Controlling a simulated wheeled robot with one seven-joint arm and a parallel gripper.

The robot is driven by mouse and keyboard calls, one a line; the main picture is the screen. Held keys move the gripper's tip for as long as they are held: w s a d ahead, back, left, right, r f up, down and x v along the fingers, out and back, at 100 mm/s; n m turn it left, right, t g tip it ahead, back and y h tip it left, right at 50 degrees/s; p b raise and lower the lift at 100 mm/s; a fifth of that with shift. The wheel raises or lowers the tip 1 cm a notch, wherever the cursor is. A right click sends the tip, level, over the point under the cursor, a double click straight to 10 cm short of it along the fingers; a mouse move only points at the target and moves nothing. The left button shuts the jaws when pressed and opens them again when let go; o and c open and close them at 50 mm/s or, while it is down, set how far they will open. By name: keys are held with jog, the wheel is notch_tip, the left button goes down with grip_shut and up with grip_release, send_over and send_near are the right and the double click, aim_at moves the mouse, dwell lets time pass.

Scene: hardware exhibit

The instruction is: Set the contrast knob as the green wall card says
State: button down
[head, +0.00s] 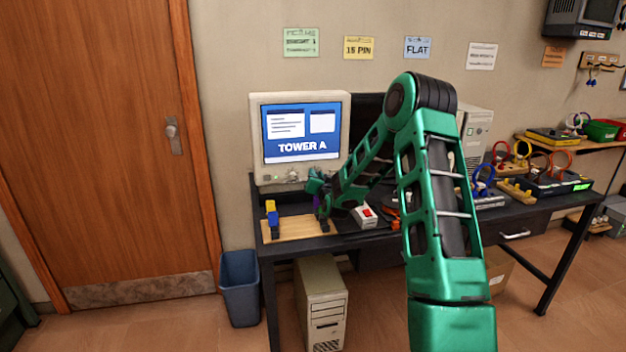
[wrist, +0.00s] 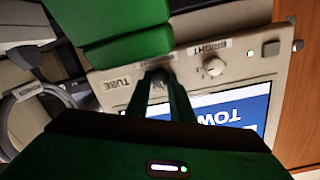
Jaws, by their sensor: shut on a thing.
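The beige CRT monitor (head: 344,128) stands on the desk, its screen reading TOWER A. The green wall card (head: 301,42) hangs above it; a BRIGHT line seems to show, but the contrast setting is too small to read surely. In the wrist view the bezel appears inverted, with the BRIGHT knob (wrist: 214,67) free. My gripper (wrist: 160,88) is shut on the contrast knob (wrist: 157,75), left of the BRIGHT knob there. My fingers hide most of this knob, its pointer and part of its label. In the head view my gripper (head: 316,186) is at the monitor's lower front edge.
A wooden board (head: 290,229) with blue and yellow pieces lies before the monitor. A white box with a red switch (head: 365,214) is right of it. Yellow (head: 359,47) and blue (head: 418,47) cards hang nearby. A beige tower (head: 475,135) stands behind my arm.

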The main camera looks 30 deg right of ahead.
jog(key=m, duration=0.3)
jog(key=m+y, duration=0.1)
jog(key=m, duration=0.2)
jog(key=shift+a+f+m, duration=0.15)
jog(key=shift+a+m, duration=0.05)
jog(key=shift+m, duration=0.1)
dwell(0.3)
jog(key=c, duration=1.6)
grip_release()
jog(key=shift+w, duration=0.1)
jog(key=shift+o, duration=0.2)
jog(key=shift+d, duration=0.1)
jog(key=v, duration=1)
jog(key=shift+s, duration=0.35)
